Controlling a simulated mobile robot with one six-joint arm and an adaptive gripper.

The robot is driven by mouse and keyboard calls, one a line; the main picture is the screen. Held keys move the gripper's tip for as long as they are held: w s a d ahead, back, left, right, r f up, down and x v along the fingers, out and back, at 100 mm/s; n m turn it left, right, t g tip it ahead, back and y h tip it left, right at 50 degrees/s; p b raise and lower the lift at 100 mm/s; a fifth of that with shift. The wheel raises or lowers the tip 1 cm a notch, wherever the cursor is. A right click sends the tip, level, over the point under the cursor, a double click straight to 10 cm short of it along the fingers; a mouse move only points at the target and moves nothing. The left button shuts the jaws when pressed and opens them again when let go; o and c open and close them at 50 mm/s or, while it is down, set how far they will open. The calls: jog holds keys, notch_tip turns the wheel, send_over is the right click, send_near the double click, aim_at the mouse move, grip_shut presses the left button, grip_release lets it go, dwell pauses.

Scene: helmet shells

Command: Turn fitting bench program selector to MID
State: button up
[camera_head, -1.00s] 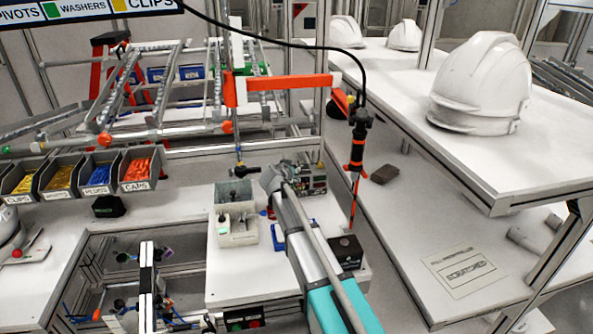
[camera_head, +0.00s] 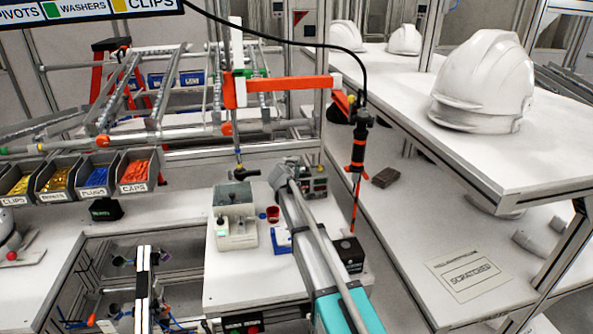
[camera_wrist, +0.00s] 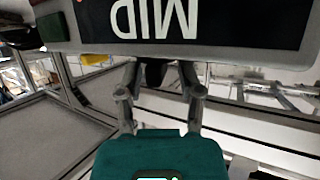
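In the wrist view a dark panel (camera_wrist: 90,22) with large white letters reading MID, upside down, fills the top. A small dark knob-like piece (camera_wrist: 155,73) shows just below the panel. My gripper (camera_wrist: 158,78) has its two fingers on either side of this piece, with gaps that seem to show. Contact cannot be made out. The selector's pointer is not visible. In the head view my arm hides the fingers.
A hanging screwdriver (camera_head: 357,150) is to the right of the control box.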

grip_shut()
jog(key=shift+n+y, duration=0.8)
jog(key=shift+y, duration=0.1)
jog(key=shift+o, duration=0.8)
grip_release()
jog(key=shift+t, duration=0.3)
jog(key=shift+m+h, duration=0.5)
jog(key=shift+h, duration=0.1)
